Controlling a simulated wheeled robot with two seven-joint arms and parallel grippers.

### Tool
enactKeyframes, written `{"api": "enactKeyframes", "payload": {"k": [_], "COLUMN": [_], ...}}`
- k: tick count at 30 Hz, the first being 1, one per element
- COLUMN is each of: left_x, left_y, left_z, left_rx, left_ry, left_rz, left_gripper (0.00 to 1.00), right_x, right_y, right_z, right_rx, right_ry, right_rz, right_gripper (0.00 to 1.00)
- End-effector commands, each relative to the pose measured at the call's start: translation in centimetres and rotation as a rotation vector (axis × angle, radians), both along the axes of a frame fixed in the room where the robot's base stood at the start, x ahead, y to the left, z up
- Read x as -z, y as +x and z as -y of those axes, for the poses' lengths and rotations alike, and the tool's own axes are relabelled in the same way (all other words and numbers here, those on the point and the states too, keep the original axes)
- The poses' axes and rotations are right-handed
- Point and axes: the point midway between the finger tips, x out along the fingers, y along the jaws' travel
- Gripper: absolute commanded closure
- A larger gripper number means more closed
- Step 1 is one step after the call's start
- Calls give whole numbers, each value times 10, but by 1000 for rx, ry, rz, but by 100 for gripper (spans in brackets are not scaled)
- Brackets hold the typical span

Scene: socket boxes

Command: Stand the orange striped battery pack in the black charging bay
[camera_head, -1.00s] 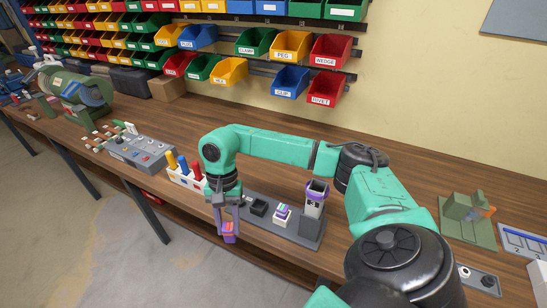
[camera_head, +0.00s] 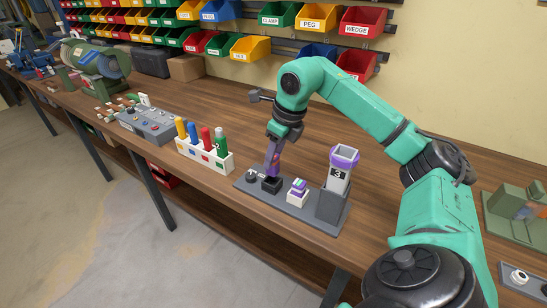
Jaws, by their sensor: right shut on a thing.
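My right gripper (camera_head: 273,165) points down and is shut on the orange striped battery pack (camera_head: 274,158), which is mostly covered by the purple-looking fingers. Only a little orange shows between them. The pack is upright, directly over the black charging bay (camera_head: 271,186), on a grey base plate (camera_head: 290,214). Its lower end meets the bay's top in the picture; I cannot tell whether it is inside or just above. My left gripper is not in view.
On the same plate are a small knob (camera_head: 252,176), a white block with purple and green stripes (camera_head: 298,191) and a tall grey post with a purple top (camera_head: 341,170). A white rack of coloured cylinders (camera_head: 205,158) stands left.

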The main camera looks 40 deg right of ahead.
Motion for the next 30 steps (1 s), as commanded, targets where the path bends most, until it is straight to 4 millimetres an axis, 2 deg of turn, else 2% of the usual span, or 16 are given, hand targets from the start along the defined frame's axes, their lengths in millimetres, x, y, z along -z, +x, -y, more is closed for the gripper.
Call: {"api": "enactKeyframes", "payload": {"k": [1,4,18,30], "left_x": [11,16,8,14], "left_y": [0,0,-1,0], "left_z": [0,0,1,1], "left_rx": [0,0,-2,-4], "left_ry": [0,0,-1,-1], "left_rz": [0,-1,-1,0], "left_gripper": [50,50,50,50], "right_x": [11,14,12,19], "right_y": [0,0,1,1], "right_z": [0,0,-1,-1], "right_rx": [0,-1,-2,-3], "right_ry": [0,0,0,-1], "right_rz": [1,1,0,0], "right_gripper": [100,100,100,100]}}
